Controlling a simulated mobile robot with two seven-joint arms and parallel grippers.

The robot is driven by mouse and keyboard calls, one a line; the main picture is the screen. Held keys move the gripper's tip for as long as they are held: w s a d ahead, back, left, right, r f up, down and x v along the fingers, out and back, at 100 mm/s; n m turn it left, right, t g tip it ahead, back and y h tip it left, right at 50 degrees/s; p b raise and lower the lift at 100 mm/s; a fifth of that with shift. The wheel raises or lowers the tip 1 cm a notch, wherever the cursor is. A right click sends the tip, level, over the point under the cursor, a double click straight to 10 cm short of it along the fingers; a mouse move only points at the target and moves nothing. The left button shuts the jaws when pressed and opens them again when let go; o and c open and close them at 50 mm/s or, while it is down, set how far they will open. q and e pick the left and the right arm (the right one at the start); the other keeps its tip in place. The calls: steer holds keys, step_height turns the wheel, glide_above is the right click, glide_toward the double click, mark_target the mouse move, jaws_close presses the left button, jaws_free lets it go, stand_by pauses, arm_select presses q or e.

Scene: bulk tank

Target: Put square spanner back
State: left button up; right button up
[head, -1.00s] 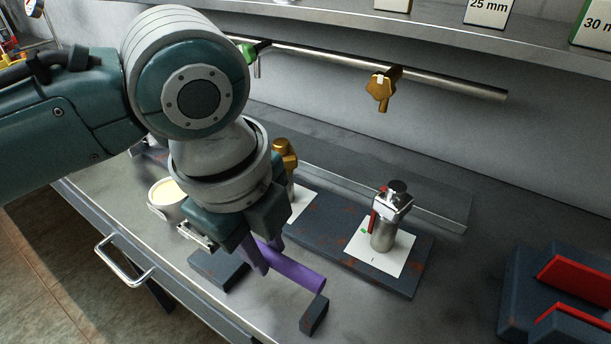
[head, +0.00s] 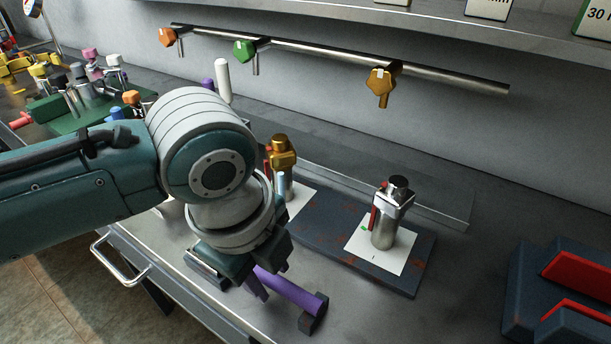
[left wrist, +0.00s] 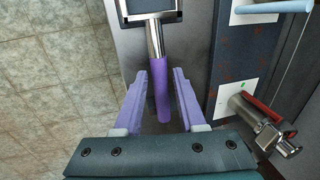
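The square spanner has a purple handle (head: 292,289) and lies along the front of the bench, its right end at a small dark rest block (head: 313,319). In the left wrist view its purple handle (left wrist: 162,97) joins a steel shaft (left wrist: 155,40), which runs up to a dark block (left wrist: 150,10). My left gripper (head: 259,287) is over the handle. In the left wrist view its lavender fingers (left wrist: 161,78) are open, one on each side of the handle, with gaps showing. The far end of the spanner is mostly hidden by my arm in the head view. My right gripper is not in view.
A steel fitting (head: 386,230) and a brass-topped one (head: 282,160) stand on white cards on a dark plate (head: 330,232) behind the spanner. A dark-and-red holder (head: 560,290) is at right. Coloured knobs hang from a wall rail (head: 450,77).

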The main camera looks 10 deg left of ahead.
arm_select(q)
steer(key=shift+o, duration=0.9)
steer(key=shift+r, duration=0.3)
step_height(320, 180, up, 12)
steer(key=s+f+p, duration=0.1)
steer(key=s+p, duration=0.1)
steer(key=p, duration=0.1)
steer(key=s+d+f+n+t+h, duration=0.1)
steer(key=s+d+n+h, duration=0.1)
steer(key=s+n, duration=0.5)
steer(key=s+a+f+n+y, duration=0.1)
steer(key=s+a+n+y, duration=0.1)
steer(key=s+a+n, duration=0.5)
steer(key=a+n, duration=0.3)
steer(key=n, duration=0.3)
steer(key=shift+s+t+y, duration=0.15)
steer(key=shift+t+y, duration=0.15)
